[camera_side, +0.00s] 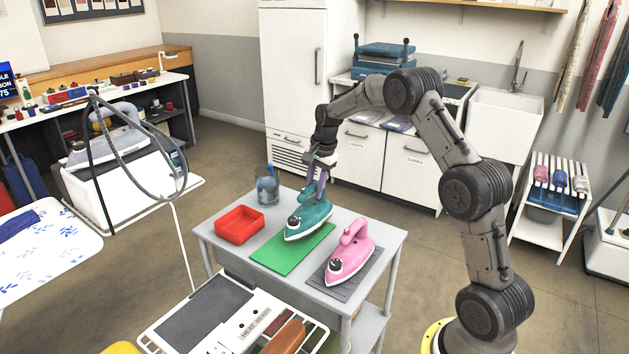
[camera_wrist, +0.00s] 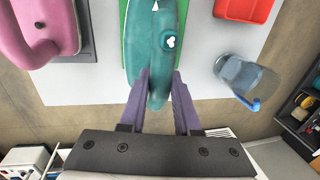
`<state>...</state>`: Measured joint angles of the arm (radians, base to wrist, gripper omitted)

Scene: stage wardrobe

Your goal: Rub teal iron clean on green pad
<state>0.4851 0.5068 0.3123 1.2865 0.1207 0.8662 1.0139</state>
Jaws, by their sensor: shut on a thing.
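The teal iron (camera_side: 309,219) is at the back part of the green pad (camera_side: 290,254) on the small grey table. My gripper (camera_side: 319,190) is shut on the iron's handle from above. In the wrist view the purple fingers (camera_wrist: 159,88) close on both sides of the teal iron (camera_wrist: 150,45). The green pad (camera_wrist: 124,15) shows only as strips beside the iron there. The iron looks about level, with its sole at or just above the pad; I cannot tell which. Its sole face is hidden.
A pink iron (camera_side: 351,254) stands on a dark grey mat (camera_side: 344,289) right of the green pad. A red tray (camera_side: 240,225) is on the left, and a clear jug (camera_side: 267,187) with something blue stands at the back left corner. A heat-mat stand (camera_side: 232,318) is in front of the table.

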